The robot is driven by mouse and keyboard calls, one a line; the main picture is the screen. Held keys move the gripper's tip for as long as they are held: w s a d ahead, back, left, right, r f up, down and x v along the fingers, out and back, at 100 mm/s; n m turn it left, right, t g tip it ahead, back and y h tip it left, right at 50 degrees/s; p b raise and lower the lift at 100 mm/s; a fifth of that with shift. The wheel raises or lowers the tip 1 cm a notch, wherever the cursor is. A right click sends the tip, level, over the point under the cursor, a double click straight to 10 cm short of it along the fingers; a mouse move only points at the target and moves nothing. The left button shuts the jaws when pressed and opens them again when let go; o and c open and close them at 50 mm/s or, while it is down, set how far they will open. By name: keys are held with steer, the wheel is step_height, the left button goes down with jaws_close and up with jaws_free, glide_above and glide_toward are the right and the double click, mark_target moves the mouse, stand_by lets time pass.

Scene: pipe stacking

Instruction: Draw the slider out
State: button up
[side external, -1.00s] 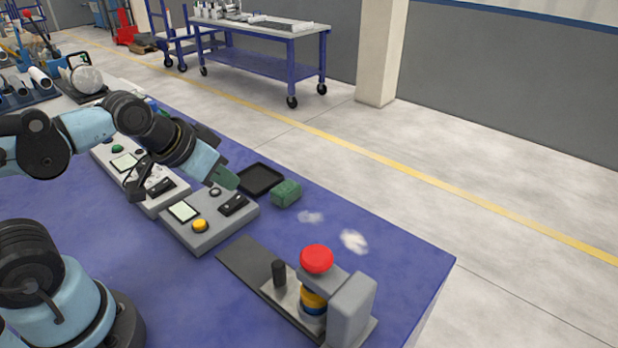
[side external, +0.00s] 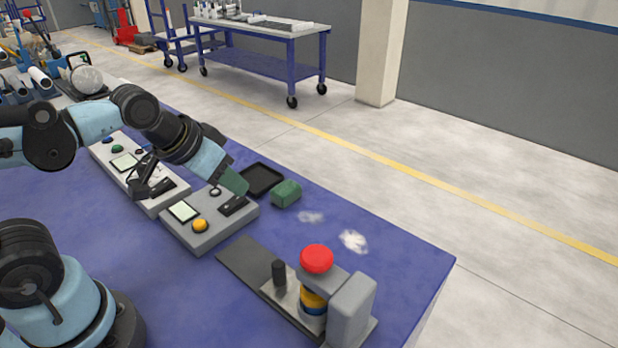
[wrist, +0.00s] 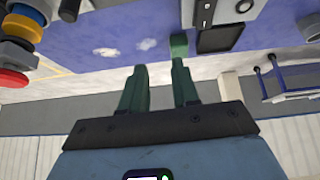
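The slider (side external: 277,291) is a light metal plate with an upright black knob (side external: 279,272), on a dark track (side external: 243,257) of a press fixture. A blue and yellow part (side external: 313,301) stands at its right end, under the fixture's red button (side external: 317,259). In the wrist view the red button (wrist: 12,79) and the black knob (wrist: 70,9) show at the upper left. My gripper (side external: 240,184) has green fingers and is up and left of the knob, above the grey control box. In the wrist view its fingers (wrist: 160,60) are apart with nothing between them.
The grey control box (side external: 207,232) has a yellow button and a screen. A green block (side external: 286,193) and a black tray (side external: 262,178) lie behind it. White smudges (side external: 353,240) mark the blue table.

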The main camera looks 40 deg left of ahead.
mark_target(278, 263)
steer(key=o, duration=0.3)
steer(key=d+g, duration=0.2)
steer(key=d, duration=0.1)
steer(key=d+n+g, duration=0.1)
steer(key=d+g, duration=0.1)
steer(key=d, duration=0.2)
steer(key=d+g, duration=0.2)
steer(key=d, duration=0.2)
steer(key=shift+s+r+n, duration=0.25)
steer(key=shift+s+n, duration=0.05)
steer(key=shift+n, duration=0.1)
steer(key=shift+g, duration=0.3)
steer(key=shift+s+d+f, duration=0.1)
steer(key=shift+d+f, duration=0.05)
steer(key=shift+f, duration=1.85)
steer(key=shift+s+d+f, duration=0.1)
steer(key=shift+d+f, duration=0.1)
steer(key=shift+f, duration=1.85)
steer(key=shift+d+f, duration=0.15)
steer(key=shift+f, duration=1.85)
jaws_close()
